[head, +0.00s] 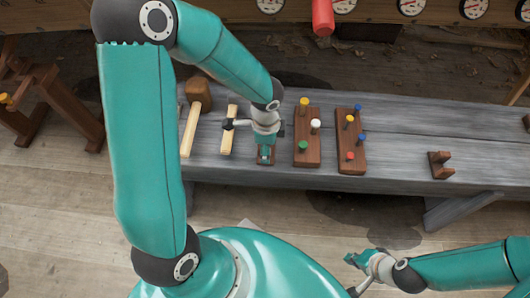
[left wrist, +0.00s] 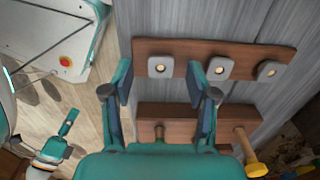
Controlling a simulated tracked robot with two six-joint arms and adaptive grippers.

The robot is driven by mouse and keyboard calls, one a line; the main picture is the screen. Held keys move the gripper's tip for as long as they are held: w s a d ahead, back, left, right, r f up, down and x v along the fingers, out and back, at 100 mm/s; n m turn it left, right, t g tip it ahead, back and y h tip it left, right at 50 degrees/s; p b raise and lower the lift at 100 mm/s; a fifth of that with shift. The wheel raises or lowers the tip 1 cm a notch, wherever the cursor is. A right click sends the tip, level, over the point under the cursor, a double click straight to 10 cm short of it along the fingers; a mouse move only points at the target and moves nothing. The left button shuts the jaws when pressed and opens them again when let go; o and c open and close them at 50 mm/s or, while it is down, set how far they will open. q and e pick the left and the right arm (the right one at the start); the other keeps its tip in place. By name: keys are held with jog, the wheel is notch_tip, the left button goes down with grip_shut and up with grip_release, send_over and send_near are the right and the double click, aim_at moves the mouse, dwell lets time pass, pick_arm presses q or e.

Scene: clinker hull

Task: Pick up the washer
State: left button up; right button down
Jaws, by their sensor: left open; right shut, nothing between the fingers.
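In the left wrist view, three grey square washers with round corners sit in a row on a brown wooden board (left wrist: 190,47), each around a pale peg: a left washer (left wrist: 161,67), a middle washer (left wrist: 219,68) and a right washer (left wrist: 270,72). My left gripper (left wrist: 160,82) is open, and the left washer appears between its fingertips. I cannot tell how far above it they are. In the head view, my left gripper (head: 265,154) points down over this board, hiding most of it. My right gripper (head: 352,259) is shut and empty, off the front of the bench.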

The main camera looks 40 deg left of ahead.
pick_arm(q)
jog(key=shift+f, duration=0.45)
dwell(0.4)
jog(key=c, duration=1)
jog(key=shift+r, duration=0.1)
jog(key=shift+c, duration=0.2)
